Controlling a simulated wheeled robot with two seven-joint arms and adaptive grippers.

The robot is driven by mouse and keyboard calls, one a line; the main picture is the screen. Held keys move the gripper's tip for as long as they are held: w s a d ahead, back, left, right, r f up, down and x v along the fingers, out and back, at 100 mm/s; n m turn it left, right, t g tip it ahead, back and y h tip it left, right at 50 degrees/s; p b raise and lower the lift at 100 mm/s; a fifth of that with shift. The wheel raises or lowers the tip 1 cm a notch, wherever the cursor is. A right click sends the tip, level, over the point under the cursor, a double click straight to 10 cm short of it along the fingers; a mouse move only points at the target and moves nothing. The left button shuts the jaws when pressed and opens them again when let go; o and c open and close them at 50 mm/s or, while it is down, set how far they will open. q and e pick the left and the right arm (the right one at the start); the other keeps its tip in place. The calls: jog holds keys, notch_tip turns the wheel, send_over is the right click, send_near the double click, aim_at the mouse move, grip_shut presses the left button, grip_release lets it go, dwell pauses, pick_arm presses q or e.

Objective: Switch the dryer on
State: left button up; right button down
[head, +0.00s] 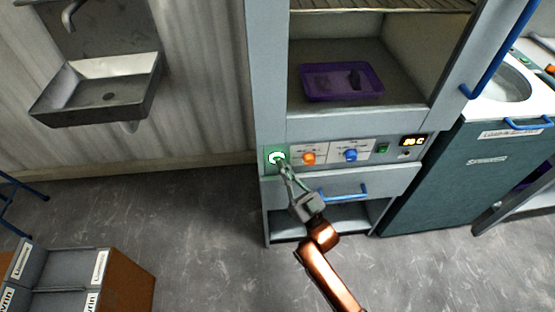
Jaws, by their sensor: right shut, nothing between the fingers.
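The dryer (268,105) is a tall grey cabinet with an open upper compartment. Its control panel holds a green-backed switch (276,157) at the left end, an orange knob (308,158), a blue knob (351,155), a small green element (383,149) and a lit display (412,141) with yellow digits. My right gripper (283,165) is shut and empty, its fingertips at the lower edge of the green-backed switch. I cannot tell whether they touch it. My left gripper is not in view.
A purple tray (343,93) lies inside the compartment. A drawer with a blue handle (343,192) is below the panel. A metal sink (100,88) hangs at left. Labelled bins (75,268) stand at lower left. A teal unit (470,180) stands at right. The floor (190,220) between is clear.

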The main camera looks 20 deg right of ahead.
jog(key=shift+s+r, duration=0.1)
jog(key=shift+s+a+p, duration=0.1)
jog(key=shift+p, duration=0.2)
jog(key=s+a+p, duration=0.1)
jog(key=s+p, duration=0.1)
jog(key=s, duration=0.4)
jog(key=shift+a+p, duration=0.35)
jog(key=shift+p, duration=0.05)
dwell(2.3)
